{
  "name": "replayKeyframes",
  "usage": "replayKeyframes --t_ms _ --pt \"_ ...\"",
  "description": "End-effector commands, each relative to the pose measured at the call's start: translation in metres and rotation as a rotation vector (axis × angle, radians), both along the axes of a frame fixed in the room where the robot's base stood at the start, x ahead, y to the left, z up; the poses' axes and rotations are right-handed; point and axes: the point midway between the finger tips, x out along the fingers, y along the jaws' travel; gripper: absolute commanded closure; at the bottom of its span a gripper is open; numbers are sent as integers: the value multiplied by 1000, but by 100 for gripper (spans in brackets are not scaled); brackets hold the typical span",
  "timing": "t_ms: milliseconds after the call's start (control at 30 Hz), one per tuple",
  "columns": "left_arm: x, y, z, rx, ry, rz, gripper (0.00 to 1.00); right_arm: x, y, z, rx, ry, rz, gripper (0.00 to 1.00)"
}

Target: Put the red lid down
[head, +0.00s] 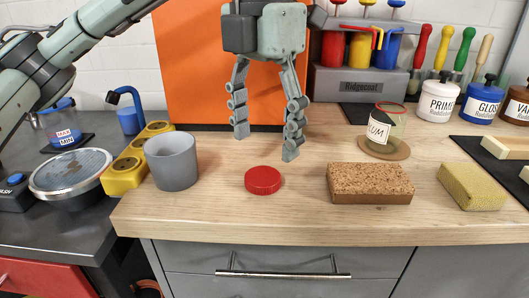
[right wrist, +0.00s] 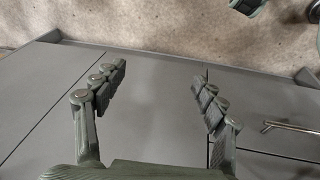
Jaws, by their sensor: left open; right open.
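The red lid (head: 263,180) lies flat on the wooden worktop, in the middle of the head view near the front edge. My left gripper (head: 265,145) is open and empty above and a little behind the lid, with its two fingers apart and pointing down. The lid is clear of both fingers. My right gripper (right wrist: 165,88) shows only in the right wrist view. It is open with nothing between its fingers, in front of grey cabinet surfaces.
A grey cup (head: 172,162) stands left of the lid. A cork-topped block (head: 369,184) and a yellow sponge (head: 471,187) lie to the right. A glass jar (head: 384,128) stands on a round coaster behind the block. An orange panel (head: 190,70) stands behind my left gripper.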

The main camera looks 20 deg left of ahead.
Motion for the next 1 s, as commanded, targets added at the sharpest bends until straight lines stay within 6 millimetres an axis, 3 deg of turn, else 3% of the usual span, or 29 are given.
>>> replayKeyframes --t_ms 100,333,500,1000 --pt "1 0 32 1 -6 2 36 0 0 -8 5 9 0 29" --pt "0 1 67 1 -3 1 36 1 1 -26 15 16 2 29" --pt "0 1 75 1 -1 1 36 1 2 -32 17 18 3 29" --pt "0 1 75 1 0 0 36 1 2 -32 18 17 3 29"
